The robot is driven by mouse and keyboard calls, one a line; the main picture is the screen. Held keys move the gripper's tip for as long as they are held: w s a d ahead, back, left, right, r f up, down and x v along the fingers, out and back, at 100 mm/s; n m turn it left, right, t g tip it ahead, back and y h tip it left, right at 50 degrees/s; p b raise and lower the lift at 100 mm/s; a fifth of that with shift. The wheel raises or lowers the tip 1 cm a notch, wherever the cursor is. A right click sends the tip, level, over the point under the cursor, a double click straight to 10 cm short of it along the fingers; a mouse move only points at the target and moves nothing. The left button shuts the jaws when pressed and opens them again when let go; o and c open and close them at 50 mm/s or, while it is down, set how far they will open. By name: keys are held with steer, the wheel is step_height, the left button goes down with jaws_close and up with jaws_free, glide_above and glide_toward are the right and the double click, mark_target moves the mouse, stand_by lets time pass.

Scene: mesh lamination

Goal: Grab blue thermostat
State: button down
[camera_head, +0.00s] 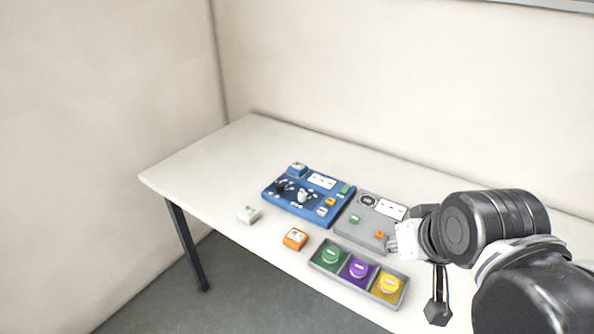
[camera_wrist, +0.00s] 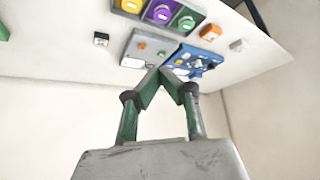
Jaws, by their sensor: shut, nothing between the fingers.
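A small blue block with a light face (camera_head: 297,170), which looks like the blue thermostat, sits at the far left corner of the blue panel (camera_head: 268,193). I cannot pick it out clearly in the wrist view, where the blue panel (camera_wrist: 187,51) shows partly behind my fingers. My gripper (camera_head: 391,244) is at the right of the grey panel (camera_head: 349,229), apart from the blue block. In the wrist view the green fingertips of my gripper (camera_wrist: 171,72) meet, with nothing between them.
An orange block (camera_head: 295,239) and a white block (camera_head: 248,214) lie on the white table (camera_head: 205,165). A grey tray (camera_head: 345,279) holds green, purple and yellow round pieces. A white block with a dark face (camera_wrist: 101,39) shows in the wrist view. The table's left end is clear.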

steer(key=c, duration=0.8)
jaws_free()
steer(key=shift+c, duration=0.2)
